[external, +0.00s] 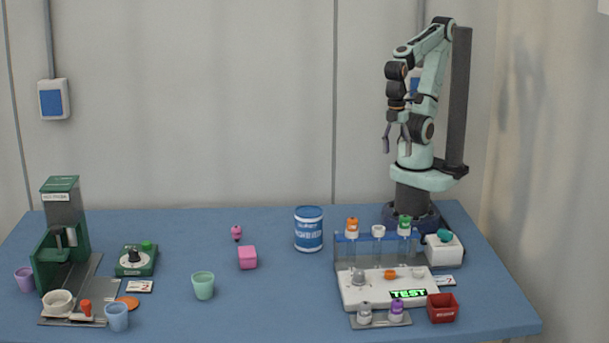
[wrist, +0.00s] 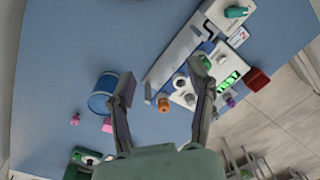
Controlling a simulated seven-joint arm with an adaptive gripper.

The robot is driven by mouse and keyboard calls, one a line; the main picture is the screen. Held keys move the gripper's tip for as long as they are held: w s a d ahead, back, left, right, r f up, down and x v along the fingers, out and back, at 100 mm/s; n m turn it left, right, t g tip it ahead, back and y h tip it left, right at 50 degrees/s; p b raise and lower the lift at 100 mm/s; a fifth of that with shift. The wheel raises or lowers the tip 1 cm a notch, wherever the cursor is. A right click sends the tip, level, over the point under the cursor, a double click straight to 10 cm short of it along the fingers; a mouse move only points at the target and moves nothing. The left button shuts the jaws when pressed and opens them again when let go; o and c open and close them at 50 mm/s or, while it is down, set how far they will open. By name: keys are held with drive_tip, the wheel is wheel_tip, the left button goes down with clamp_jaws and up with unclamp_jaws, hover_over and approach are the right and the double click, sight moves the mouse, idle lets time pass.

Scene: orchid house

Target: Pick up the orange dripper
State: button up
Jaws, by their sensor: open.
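The orange dripper (external: 352,228) is a small white bottle with an orange top. In the external view it stands upright at the left end of the clear rack (external: 343,256). The wrist view shows its orange top (wrist: 164,104) between my two fingers, farther away below them. My gripper (external: 396,146) is open and empty, high above the table near my base. In the wrist view its fingers (wrist: 163,75) are spread wide apart and touch nothing.
A green-topped dripper (external: 404,226) and a white-topped one (external: 378,231) share the rack. The white TEST device (external: 355,297) stands in front. A blue can (external: 309,237) is to the left, a red box (external: 442,308) to the right. The table's middle front is clear.

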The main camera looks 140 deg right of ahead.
drive_tip(key=shift+o, duration=0.4)
drive_tip(key=m+t, duration=0.1)
drive_tip(key=m, duration=0.4)
hover_over(352, 219)
drive_tip(key=shift+h, duration=0.4)
drive_tip(key=f, duration=0.4)
drive_tip(key=shift+w+d, duration=0.15)
drive_tip(key=shift+d, duration=0.05)
drive_tip(key=shift+g, duration=0.4)
drive_tip(key=f, duration=0.9)
drive_tip(key=shift+s+a, duration=0.1)
drive_tip(key=shift+s, duration=0.2)
drive_tip(key=shift+f, duration=0.5)
drive_tip(key=c, duration=0.9)
